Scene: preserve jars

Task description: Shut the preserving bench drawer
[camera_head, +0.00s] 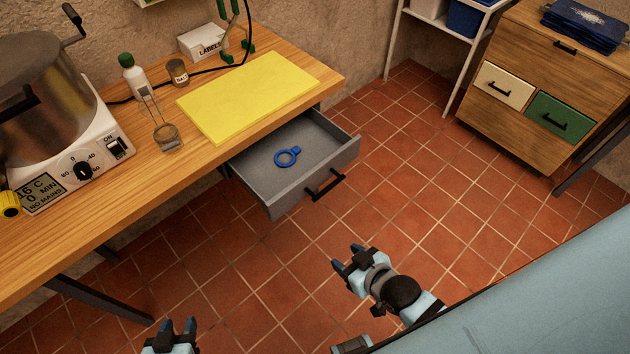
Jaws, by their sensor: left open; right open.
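The grey bench drawer (262,183) stands pulled out from under the wooden preserving bench (225,155). Its black handle (325,186) is on the front panel, facing right and toward me. A blue ring-shaped item (287,157) lies on the drawer floor. My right gripper (347,258) is open and empty over the tiled floor, below the handle in the picture and apart from it. My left gripper (179,332) is open and empty at the bottom edge, well away from the drawer.
A wooden cabinet (520,60) stands back right. The tiled floor (410,180) before the drawer is clear.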

